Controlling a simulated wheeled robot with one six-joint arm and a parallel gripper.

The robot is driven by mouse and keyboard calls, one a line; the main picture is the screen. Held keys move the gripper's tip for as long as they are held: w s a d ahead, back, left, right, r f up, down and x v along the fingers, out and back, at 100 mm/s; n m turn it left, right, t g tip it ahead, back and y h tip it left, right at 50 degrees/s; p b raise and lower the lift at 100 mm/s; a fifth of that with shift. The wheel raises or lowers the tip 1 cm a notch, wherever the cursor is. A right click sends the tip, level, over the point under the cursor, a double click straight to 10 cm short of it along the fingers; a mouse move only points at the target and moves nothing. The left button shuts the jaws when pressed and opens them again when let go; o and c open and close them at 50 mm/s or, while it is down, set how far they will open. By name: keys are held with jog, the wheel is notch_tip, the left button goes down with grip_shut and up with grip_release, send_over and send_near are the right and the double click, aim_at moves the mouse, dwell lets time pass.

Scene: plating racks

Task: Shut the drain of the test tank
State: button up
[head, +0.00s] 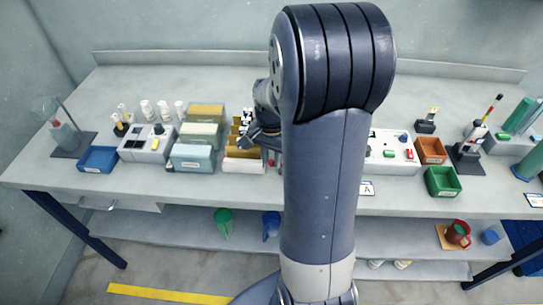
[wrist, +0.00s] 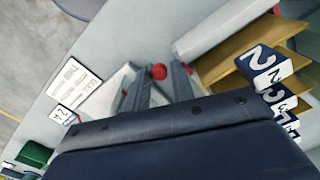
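In the wrist view a round red knob (wrist: 158,72) shows on a pale grey body (wrist: 118,82), between the tips of my gripper (wrist: 160,76). The two fingers stand apart, with a gap around the knob; I cannot tell whether either touches it. I cannot tell for sure that this is the test tank's drain handle, since most of the body is hidden by my gripper. In the head view my gripper (head: 262,138) is low over the middle of the bench, partly hidden by my arm, which also covers what stands behind it.
A yellow rack (head: 243,166) with numbered blocks (wrist: 265,64) stands close beside my gripper. Stacked trays (head: 194,155) and a blue bin (head: 98,160) are to the left. A white button panel (head: 392,153), orange bin (head: 430,151) and green bin (head: 442,182) are to the right.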

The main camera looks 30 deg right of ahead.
grip_shut()
jog(key=n, duration=0.1)
jog(key=s+n, duration=0.1)
jog(key=n, duration=0.2)
jog(key=shift+s+a+n, duration=0.15)
jog(key=shift+s+n, duration=0.1)
jog(key=shift+n, duration=0.15)
jog(key=n, duration=0.2)
jog(key=s+n, duration=0.1)
jog(key=n, duration=0.1)
jog(key=shift+s, duration=0.2)
jog(key=n, duration=0.2)
jog(key=s+d+n, duration=0.1)
jog(key=shift+n, duration=0.4)
jog(key=shift+s+d+n, duration=0.15)
jog(key=shift+n, duration=0.55)
jog(key=shift+s+d+n, duration=0.1)
jog(key=shift+n, duration=0.6)
